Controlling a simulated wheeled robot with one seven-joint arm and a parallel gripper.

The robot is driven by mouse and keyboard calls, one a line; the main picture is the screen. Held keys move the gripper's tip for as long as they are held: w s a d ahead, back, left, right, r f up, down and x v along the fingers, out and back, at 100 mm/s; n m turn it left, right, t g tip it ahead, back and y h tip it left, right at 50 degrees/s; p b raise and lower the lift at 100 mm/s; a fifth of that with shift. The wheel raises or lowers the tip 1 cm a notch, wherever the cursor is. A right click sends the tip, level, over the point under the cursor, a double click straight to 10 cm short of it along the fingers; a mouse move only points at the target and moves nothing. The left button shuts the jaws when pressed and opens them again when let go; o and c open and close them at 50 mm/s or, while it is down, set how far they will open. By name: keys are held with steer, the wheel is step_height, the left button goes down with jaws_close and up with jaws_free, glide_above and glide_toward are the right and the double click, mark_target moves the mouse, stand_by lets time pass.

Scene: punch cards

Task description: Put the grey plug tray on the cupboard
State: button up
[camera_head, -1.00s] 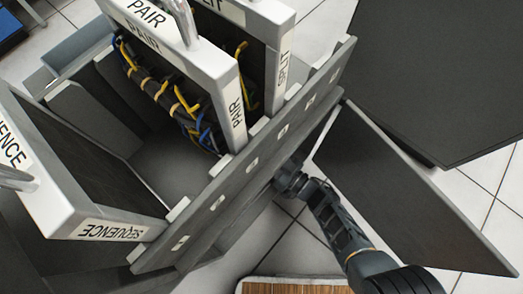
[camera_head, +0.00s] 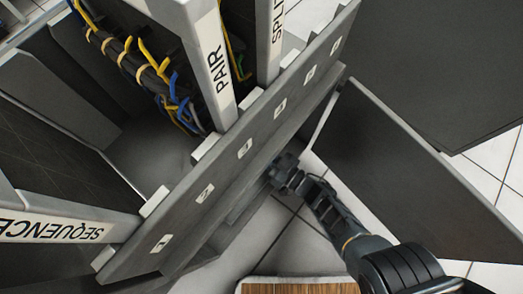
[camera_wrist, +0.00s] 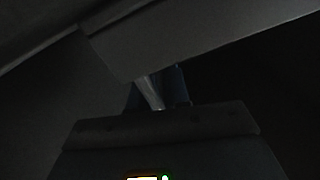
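My arm reaches in from the lower right of the head view to the underside of the grey numbered rack ledge (camera_head: 224,183). My gripper (camera_head: 283,170) is at that dark opening, and its fingertips are not clear there. The wrist view is very dark. It shows a dim grey board (camera_wrist: 195,45) across the top and a pale, narrow piece beside a bluish shape (camera_wrist: 178,88) in the middle. I cannot identify the grey plug tray for certain. A broad dark grey top (camera_head: 430,60) at the upper right may be the cupboard.
A dark panel (camera_head: 415,185) stands open to the right of my arm. Frames labelled PAIR (camera_head: 220,70), SPLIT and SEQUENCE (camera_head: 60,229) stand in the rack, with yellow and blue cables (camera_head: 150,65). A wooden-slatted surface (camera_head: 300,288) shows at the bottom edge. White floor tiles lie between.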

steer(key=o, duration=0.4)
steer(key=p+v, duration=0.3)
steer(key=v, duration=0.9)
stand_by(0.3)
